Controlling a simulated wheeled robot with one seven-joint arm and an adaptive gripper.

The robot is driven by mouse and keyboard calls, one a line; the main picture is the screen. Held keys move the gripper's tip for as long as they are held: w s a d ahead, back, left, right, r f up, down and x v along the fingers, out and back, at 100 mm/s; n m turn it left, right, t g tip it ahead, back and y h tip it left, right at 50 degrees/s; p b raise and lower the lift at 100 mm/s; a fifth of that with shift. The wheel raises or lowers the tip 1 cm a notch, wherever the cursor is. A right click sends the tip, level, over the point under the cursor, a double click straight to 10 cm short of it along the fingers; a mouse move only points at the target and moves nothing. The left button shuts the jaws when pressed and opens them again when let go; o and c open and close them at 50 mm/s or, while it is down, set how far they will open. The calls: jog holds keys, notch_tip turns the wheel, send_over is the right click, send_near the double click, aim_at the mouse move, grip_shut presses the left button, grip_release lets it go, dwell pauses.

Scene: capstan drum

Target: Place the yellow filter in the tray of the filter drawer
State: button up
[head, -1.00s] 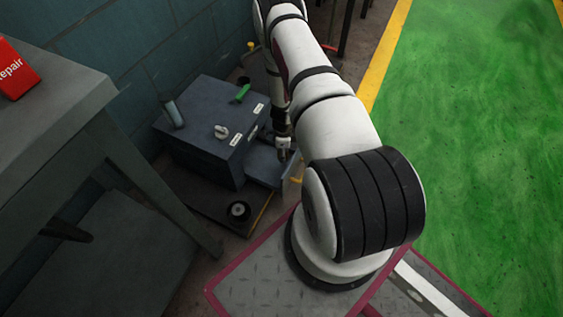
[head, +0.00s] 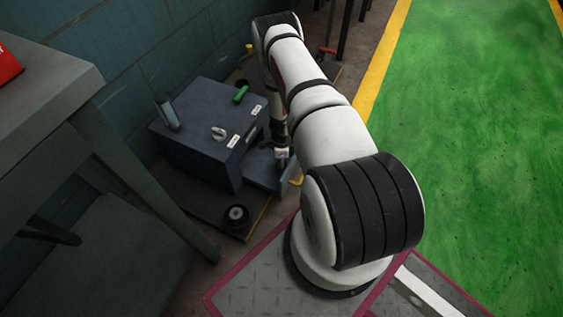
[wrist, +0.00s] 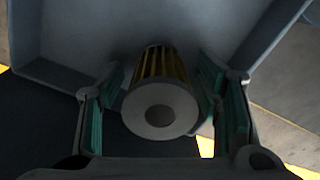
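The yellow filter (wrist: 160,85) is a ribbed cylinder with a pale grey end cap and a dark centre hole. In the wrist view its cap faces the camera and its far end meets the grey drawer tray (wrist: 230,35). My gripper (wrist: 160,75) has its teal-padded fingers on either side of the filter, with narrow dark gaps showing, so it looks open around it. In the head view the filter drawer (head: 262,168) is pulled out of the blue-grey cabinet, and my gripper (head: 282,160) reaches down into it. The filter is hidden there.
A dark round part (head: 236,214) sits on the low platform. A grey table (head: 50,100) stands left; green floor (head: 480,160) lies open right.

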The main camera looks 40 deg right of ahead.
notch_tip(320, 180, up, 12)
jog(key=p, duration=0.5)
jog(key=shift+w+r, duration=0.1)
jog(key=shift+r, duration=0.1)
jog(key=w+a+r+n+y, duration=0.1)
jog(key=w+a+r+n, duration=0.25)
jog(key=r, duration=0.65)
jog(key=w+a+r+n+t, duration=0.15)
jog(key=a+r, duration=0.25)
jog(key=r, duration=0.6)
jog(key=w+a+r+n+y, duration=0.1)
jog(key=w+a+r+n, duration=0.25)
jog(key=r, duration=0.65)
jog(key=s+a+r+n, duration=0.3)
jog(key=s+a+r, duration=0.15)
jog(key=r, duration=0.35)
jog(key=s+a+r+n, duration=0.4)
jog(key=a+r, duration=0.2)
jog(key=r, duration=0.3)
jog(key=s+a+r+n, duration=0.35)
jog(key=s+r, duration=0.25)
jog(key=s, duration=0.2)
jog(key=s+r+n+h, duration=0.1)
jog(key=s+r+n, duration=0.1)
jog(key=s, duration=0.8)
jog(key=s+r+n+g+h, duration=0.1)
jog(key=s+n, duration=0.4)
jog(key=s, duration=0.5)
jog(key=shift+s+r, duration=0.2)
jog(key=shift+r, duration=0.15)
